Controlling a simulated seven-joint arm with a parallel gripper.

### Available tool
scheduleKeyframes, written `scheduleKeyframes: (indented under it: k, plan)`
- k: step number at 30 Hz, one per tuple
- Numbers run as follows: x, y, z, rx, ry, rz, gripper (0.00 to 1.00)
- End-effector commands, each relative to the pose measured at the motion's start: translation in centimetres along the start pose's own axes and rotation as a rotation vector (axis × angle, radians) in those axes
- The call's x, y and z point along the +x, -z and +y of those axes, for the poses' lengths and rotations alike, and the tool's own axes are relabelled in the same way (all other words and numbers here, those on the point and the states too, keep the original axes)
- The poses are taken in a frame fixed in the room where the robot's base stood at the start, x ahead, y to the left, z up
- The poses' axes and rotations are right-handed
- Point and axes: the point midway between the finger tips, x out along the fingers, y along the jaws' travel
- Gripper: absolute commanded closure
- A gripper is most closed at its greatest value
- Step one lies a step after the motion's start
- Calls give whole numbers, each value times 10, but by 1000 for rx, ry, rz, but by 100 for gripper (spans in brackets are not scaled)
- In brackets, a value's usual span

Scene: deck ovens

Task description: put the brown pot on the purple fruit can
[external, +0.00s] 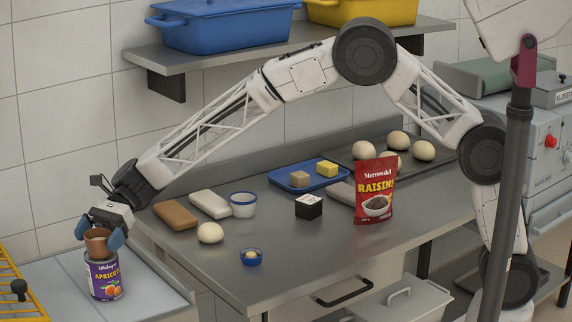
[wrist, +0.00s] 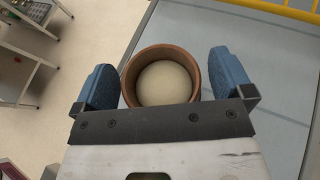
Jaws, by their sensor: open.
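The brown pot (external: 97,242) sits on top of the purple fruit can (external: 103,277), which carries an apricot label and stands upright on the lower surface at the left. In the wrist view the pot (wrist: 128,84) shows from above with something pale and round inside it. My gripper (external: 100,238) is around the pot, with a blue finger on each side. In the wrist view a gap shows between each finger and the pot, so my gripper (wrist: 161,85) is open. The can is hidden beneath the pot in the wrist view.
The steel table (external: 215,262) to the right holds a raisin bag (external: 375,190), a blue tray (external: 308,184), dough balls, a black box (external: 308,207) and small bowls. A yellow rack (external: 12,285) stands at the left edge. The lower surface (external: 150,280) beside the can is clear.

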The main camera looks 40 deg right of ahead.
Motion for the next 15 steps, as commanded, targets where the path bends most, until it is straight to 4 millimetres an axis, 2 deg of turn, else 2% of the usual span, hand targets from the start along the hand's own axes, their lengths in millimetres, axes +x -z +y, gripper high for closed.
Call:
scheduleKeyframes:
  k: [7, 15]
  plan:
    - [-2, -3, 0, 0, 0, 0, 1]
    - [-27, -3, 0, 1, 1, -1, 1]
